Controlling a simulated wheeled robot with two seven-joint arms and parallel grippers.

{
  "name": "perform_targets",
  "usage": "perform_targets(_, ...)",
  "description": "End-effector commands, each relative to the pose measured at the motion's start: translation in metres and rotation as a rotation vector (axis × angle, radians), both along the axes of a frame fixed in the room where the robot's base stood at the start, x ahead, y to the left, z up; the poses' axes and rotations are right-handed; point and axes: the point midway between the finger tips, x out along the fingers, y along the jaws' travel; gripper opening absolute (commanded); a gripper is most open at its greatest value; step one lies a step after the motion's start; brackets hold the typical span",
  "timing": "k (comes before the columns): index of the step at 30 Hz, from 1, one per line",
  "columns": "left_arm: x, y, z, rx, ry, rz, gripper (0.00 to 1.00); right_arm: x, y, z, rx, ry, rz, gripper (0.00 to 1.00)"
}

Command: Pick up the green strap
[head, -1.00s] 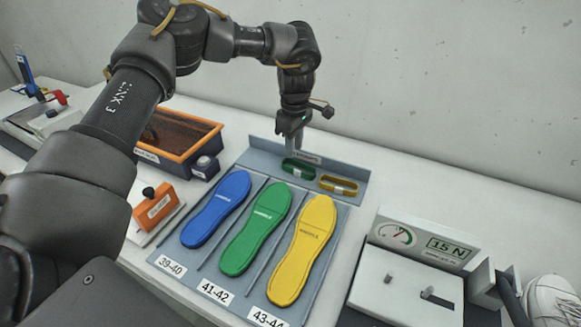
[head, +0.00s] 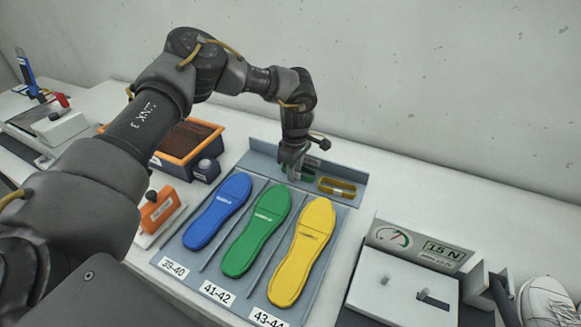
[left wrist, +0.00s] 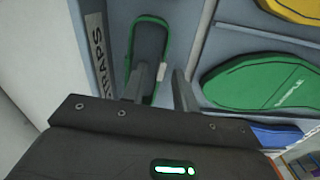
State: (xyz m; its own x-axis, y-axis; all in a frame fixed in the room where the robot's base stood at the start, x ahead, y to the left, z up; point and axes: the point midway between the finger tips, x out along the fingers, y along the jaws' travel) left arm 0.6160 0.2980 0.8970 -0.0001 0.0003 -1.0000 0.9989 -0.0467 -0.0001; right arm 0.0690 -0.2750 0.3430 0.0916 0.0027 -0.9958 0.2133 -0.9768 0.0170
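The green strap (head: 308,174) is a narrow closed loop lying in the labelled strap slot at the back of the grey-blue tray. My left gripper (head: 292,170) points down over it and hides its left part in the head view. In the left wrist view, the green strap (left wrist: 166,40) runs away from the fingers, with a pale band at its right side. The left gripper (left wrist: 161,88) is open there, with a clear gap between its two fingers. One finger overlaps the loop and the other is to its right. Contact cannot be told. My right gripper is not in view.
A yellow strap (head: 338,186) lies right of the green one. Blue (head: 218,212), green (head: 257,232) and yellow (head: 303,252) insoles fill the tray in front. An orange-rimmed box (head: 188,145) stands left, a 15 N gauge device (head: 405,285) right.

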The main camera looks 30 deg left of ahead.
Motion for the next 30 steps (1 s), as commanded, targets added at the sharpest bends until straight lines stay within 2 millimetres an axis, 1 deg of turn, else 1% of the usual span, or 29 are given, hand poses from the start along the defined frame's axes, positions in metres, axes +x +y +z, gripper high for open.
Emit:
perform_targets(2,0.0,0.0,0.0,0.0,0.0,0.0,0.29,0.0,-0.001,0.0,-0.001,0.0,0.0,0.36)
perform_targets(3,0.0,0.0,0.0,0.0,0.0,0.0,0.26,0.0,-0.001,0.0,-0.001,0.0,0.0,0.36)
perform_targets(9,0.0,0.0,0.0,0.0,0.0,0.0,0.0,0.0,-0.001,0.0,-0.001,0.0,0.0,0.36)
perform_targets(23,0.0,0.0,0.002,0.0,0.0,0.0,0.0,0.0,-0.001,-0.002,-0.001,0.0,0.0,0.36)
perform_targets(26,0.001,0.0,0.008,-0.001,-0.002,-0.001,0.0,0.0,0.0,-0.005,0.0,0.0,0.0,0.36)
perform_targets(29,0.001,-0.001,0.021,-0.001,-0.005,-0.001,0.0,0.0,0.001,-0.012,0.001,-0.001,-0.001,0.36)
perform_targets(30,0.002,-0.001,0.028,-0.002,-0.007,-0.001,0.0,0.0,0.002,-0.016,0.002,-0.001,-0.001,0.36)
